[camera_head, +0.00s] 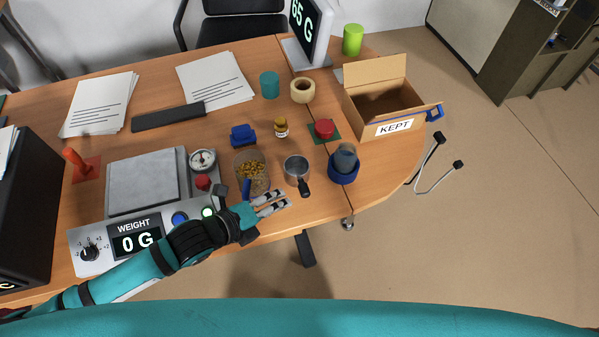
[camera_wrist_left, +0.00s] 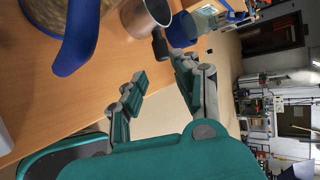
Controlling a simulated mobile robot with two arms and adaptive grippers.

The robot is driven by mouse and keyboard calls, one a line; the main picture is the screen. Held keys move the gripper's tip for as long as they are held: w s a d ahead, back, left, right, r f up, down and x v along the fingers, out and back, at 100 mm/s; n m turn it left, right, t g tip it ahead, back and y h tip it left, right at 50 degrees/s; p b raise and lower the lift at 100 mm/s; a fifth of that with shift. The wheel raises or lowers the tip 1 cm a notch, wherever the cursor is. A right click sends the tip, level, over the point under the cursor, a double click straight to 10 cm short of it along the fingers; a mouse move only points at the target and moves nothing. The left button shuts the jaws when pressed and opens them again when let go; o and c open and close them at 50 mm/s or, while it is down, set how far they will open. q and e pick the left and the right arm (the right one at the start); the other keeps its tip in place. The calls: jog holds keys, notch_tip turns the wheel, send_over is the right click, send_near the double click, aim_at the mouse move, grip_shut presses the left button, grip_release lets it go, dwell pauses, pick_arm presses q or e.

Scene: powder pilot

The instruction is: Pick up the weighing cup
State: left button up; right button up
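The weighing cup looks to be the small metal cup (camera_head: 296,168) with a short black handle, standing upright near the table's front edge. It also shows at the top of the left wrist view (camera_wrist_left: 144,14), its handle pointing toward my gripper. My left gripper (camera_head: 273,203) is open and empty, just in front of the cup and a little left of its handle. In the left wrist view the fingers (camera_wrist_left: 160,82) are spread apart, with the handle tip beyond them and not touched. My right gripper is not in view.
A jar of yellow pieces (camera_head: 254,174) with a blue handle stands left of the cup. A blue holder with a grey cup (camera_head: 345,160) stands right. The scale (camera_head: 145,182) reads 0 G. The box marked KEPT (camera_head: 375,72) stands at the back right.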

aim_at(301, 191)
pick_arm(q)
jog(key=x, duration=0.5)
jog(key=shift+w+d+f, duration=0.2)
jog(key=shift+w+d, duration=0.15)
jog(key=shift+w+d+f, duration=0.1)
jog(key=shift+w+d, duration=0.1)
jog(key=shift+w, duration=0.05)
jog(key=p+x, duration=0.1)
jog(key=x, duration=0.2)
jog(key=shift+w+d+f, duration=0.1)
jog(key=shift+w+d, duration=0.1)
jog(key=shift+w, duration=0.1)
jog(key=shift+w+d+f, duration=0.2)
jog(key=shift+f, duration=0.05)
jog(key=c, duration=0.4)
grip_shut()
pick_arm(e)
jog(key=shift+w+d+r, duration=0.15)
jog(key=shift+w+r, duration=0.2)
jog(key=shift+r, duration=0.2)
